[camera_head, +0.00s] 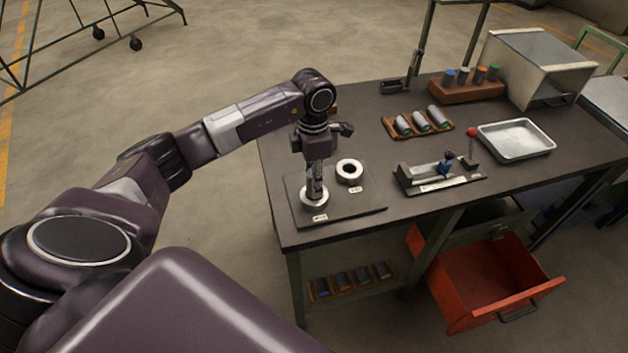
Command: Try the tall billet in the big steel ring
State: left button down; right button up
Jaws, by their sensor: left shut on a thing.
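My left gripper (316,190) points straight down over the dark plate (345,208) at the table's left front. It is shut on a slim grey piece, which I take to be the tall billet; the fingers hide most of it. The fingertips are right at the nearer steel ring (313,203), directly above its hole. I cannot tell how deep the billet sits in it. The other steel ring (350,171) lies flat behind and to the right, with its hole empty. Each ring has a small white label. Which ring is bigger is hard to tell. My right gripper is out of view.
A clamp-like fixture (438,179) stands right of the plate. Behind are a wooden tray with several billets (418,123), a wooden block with coloured-top pieces (467,91), a metal tray (515,141) and a steel box (530,67). An open red drawer (490,280) juts out below the table.

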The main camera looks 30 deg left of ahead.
pick_arm(q)
jog(key=shift+f, duration=0.15)
jog(key=shift+s+f, duration=0.1)
jog(key=shift+f, duration=0.05)
dwell(0.8)
jog(key=shift+r, duration=0.4)
dwell(0.4)
jog(key=shift+f+b, duration=0.25)
jog(key=shift+b, duration=0.15)
jog(key=shift+s+d+f, duration=0.1)
jog(key=shift+f, duration=0.15)
dwell(1.3)
jog(key=shift+r, duration=0.15)
jog(key=shift+r+p, duration=0.4)
jog(key=shift+r, duration=0.2)
jog(key=shift+w+r+p, duration=0.15)
jog(key=shift+r+p, duration=0.2)
jog(key=shift+r, duration=0.4)
jog(key=shift+w+r+p, duration=0.1)
jog(key=shift+r+p, duration=0.25)
jog(key=shift+r, duration=0.4)
